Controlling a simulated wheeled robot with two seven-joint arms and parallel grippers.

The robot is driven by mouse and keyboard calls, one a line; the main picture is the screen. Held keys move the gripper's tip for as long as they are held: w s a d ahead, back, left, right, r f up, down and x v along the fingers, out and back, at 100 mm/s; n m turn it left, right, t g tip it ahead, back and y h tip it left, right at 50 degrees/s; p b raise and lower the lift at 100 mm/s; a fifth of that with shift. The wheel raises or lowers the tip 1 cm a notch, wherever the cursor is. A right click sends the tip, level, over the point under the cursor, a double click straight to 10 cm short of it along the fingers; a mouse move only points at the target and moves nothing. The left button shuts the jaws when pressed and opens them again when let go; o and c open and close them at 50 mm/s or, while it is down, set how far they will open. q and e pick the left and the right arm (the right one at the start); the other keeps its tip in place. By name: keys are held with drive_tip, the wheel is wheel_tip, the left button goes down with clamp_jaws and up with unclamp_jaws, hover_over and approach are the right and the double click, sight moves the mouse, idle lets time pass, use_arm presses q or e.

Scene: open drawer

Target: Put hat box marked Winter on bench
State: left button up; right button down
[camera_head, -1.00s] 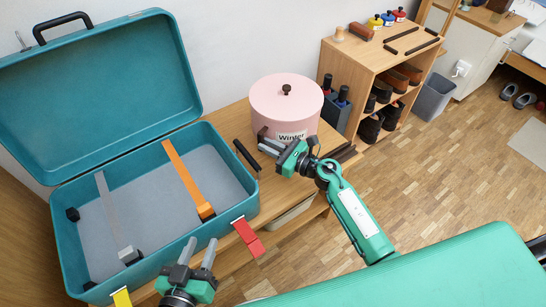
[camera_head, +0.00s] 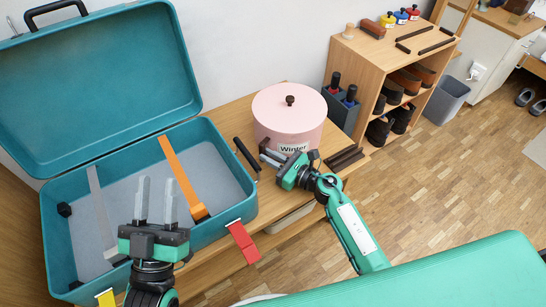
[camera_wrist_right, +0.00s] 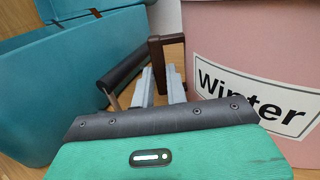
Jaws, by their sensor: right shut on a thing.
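The pink round hat box (camera_head: 289,125) has a lid with a dark knob and a label reading Winter. It stands upright at or just over the wooden bench (camera_head: 232,120), right of the teal suitcase; its underside is hidden. It also fills the right of the right wrist view (camera_wrist_right: 250,40). My right gripper (camera_head: 272,156) is shut on the box's dark brown side handle (camera_wrist_right: 158,58), at its left front side. My left gripper (camera_head: 157,186) is open and empty, fingers upright and apart, in front of the suitcase.
The open teal suitcase (camera_head: 60,240) with grey and orange straps takes the bench's left part. Dark brown bars (camera_head: 345,157) lie right of the box. A shoe shelf (camera_head: 372,60) stands behind right.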

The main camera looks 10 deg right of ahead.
use_arm(q)
drive_tip(key=shift+r, duration=0.25)
drive_tip(key=shift+s+a+r+t, duration=0.15)
drive_tip(key=shift+r+t, duration=0.15)
drive_tip(key=shift+r, duration=0.1)
use_arm(e)
drive_tip(key=shift+f, duration=0.1)
drive_tip(key=c, duration=1.4)
unclamp_jaws()
use_arm(q)
drive_tip(key=shift+a+r, duration=0.1)
drive_tip(key=shift+r, duration=0.1)
